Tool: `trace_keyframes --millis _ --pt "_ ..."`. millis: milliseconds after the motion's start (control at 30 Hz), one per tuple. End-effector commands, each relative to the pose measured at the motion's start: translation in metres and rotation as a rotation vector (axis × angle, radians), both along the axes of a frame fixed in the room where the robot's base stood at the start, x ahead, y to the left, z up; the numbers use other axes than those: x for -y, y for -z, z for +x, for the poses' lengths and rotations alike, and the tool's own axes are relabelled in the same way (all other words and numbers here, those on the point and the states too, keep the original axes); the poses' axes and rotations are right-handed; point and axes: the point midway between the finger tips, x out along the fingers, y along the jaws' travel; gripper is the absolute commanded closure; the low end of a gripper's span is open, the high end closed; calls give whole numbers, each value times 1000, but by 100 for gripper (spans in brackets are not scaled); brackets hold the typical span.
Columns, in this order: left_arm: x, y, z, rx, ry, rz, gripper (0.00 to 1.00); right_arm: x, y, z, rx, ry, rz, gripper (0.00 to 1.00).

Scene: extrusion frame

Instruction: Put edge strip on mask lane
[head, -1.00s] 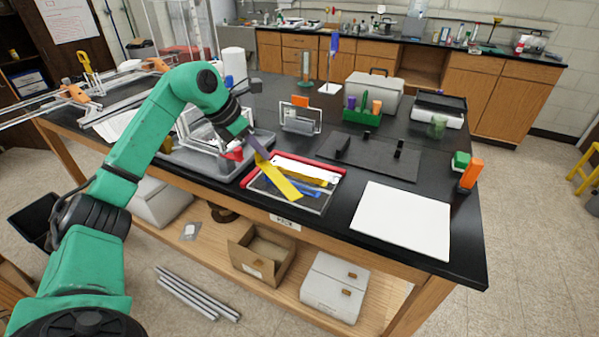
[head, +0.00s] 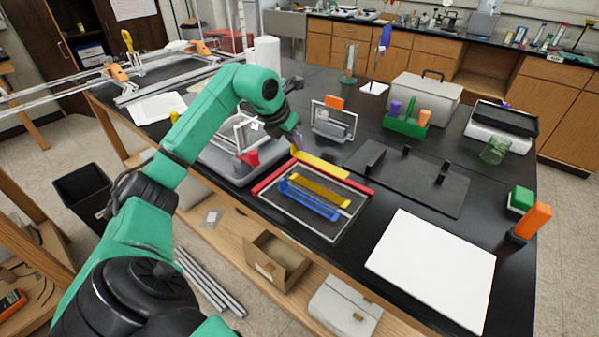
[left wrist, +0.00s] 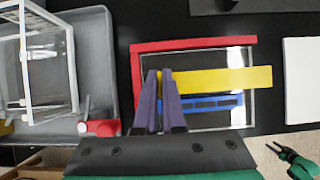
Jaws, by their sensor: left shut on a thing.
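My left gripper (head: 297,143) is shut on the near end of a flat yellow edge strip (head: 322,166). The strip is held along the back side of a red-edged rectangular frame with a clear panel (head: 325,229). In the left wrist view the fingers (left wrist: 160,75) grip the strip's left end, and the strip (left wrist: 225,79) runs right across the panel. I cannot tell whether it touches. A blue notched strip (left wrist: 210,102) lies over the panel. In the head view a darker yellow band (head: 318,191) shows there; I cannot tell if it is a reflection. No lane marking is legible.
A grey tray (head: 225,165) with a clear-walled stand is left of the frame. A dark board (head: 425,185) with upright black blocks lies behind right. A white sheet (head: 435,265) lies right.

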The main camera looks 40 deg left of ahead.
Motion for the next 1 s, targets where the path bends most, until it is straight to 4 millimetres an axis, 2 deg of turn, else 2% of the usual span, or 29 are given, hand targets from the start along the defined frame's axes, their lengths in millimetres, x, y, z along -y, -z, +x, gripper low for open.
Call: trace_keyframes --millis 33,100,300,400,700,767,800,1000 --pt "1 18 -1 -8 2 -3 100 0 -2 0 0 0 -1 50" --pt "1 35 -1 -6 1 -3 100 0 -4 3 5 0 -1 50" --pt "1 69 0 -4 1 -3 100 -1 -12 27 44 0 3 50" --pt "1 86 0 -2 2 -3 100 -1 -16 28 46 0 4 50" --pt "0 93 1 1 1 1 100 -1 -12 19 32 -1 3 50" --pt "0 93 1 0 1 0 78 -2 -13 18 31 -1 4 50" --pt "0 92 1 0 1 0 64 -2 -13 18 31 -1 4 50" --pt "0 92 1 0 1 0 64 -4 -13 18 29 0 6 50"
